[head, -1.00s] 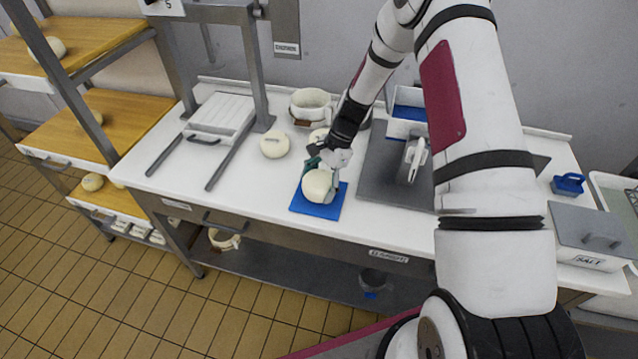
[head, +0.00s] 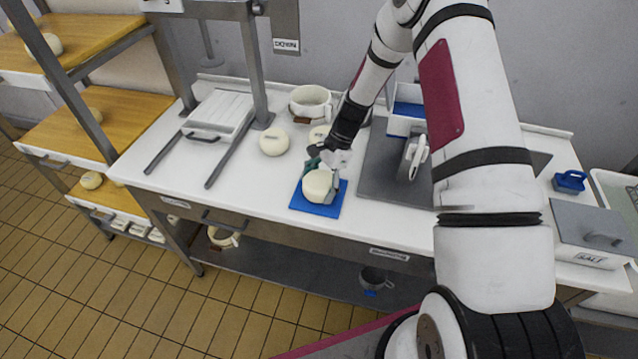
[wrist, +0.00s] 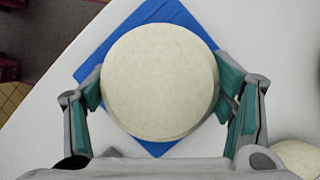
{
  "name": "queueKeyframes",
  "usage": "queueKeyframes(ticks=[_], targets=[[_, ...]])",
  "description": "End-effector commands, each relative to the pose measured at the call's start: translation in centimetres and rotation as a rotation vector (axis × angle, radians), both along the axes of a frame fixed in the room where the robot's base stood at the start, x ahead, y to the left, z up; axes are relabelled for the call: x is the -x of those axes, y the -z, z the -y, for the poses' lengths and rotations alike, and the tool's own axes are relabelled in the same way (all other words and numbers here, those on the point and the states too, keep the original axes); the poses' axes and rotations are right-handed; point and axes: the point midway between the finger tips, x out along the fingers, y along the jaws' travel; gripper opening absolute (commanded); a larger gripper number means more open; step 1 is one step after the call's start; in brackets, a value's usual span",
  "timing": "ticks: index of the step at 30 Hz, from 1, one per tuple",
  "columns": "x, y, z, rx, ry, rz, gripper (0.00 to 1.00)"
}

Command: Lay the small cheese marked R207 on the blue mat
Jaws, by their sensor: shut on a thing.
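A small round cream cheese (head: 317,185) is between the fingers of my gripper (head: 324,180), over the blue mat (head: 332,208). In the wrist view the cheese (wrist: 160,82) hides most of the mat (wrist: 158,12), whose corners stick out around it. The green finger pads of my gripper (wrist: 163,92) press on both sides of the cheese. I cannot tell whether its underside touches the mat. No marking is readable on it in either view.
A grey board (head: 380,168) lies right of the mat. The table's front left is clear.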

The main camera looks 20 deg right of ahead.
Motion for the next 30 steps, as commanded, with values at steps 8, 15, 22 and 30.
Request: queueKeyframes(ticks=[8,15,22,30], targets=[[0.0,0.1,0.0,0.0,0.0,0.0,0.26],[0.0,0.1,0.0,0.0,0.0,0.0,0.99],[0.0,0.1,0.0,0.0,0.0,0.0,0.99],[0.0,-1.4,0.0,0.001,-0.001,0.001,0.99]])
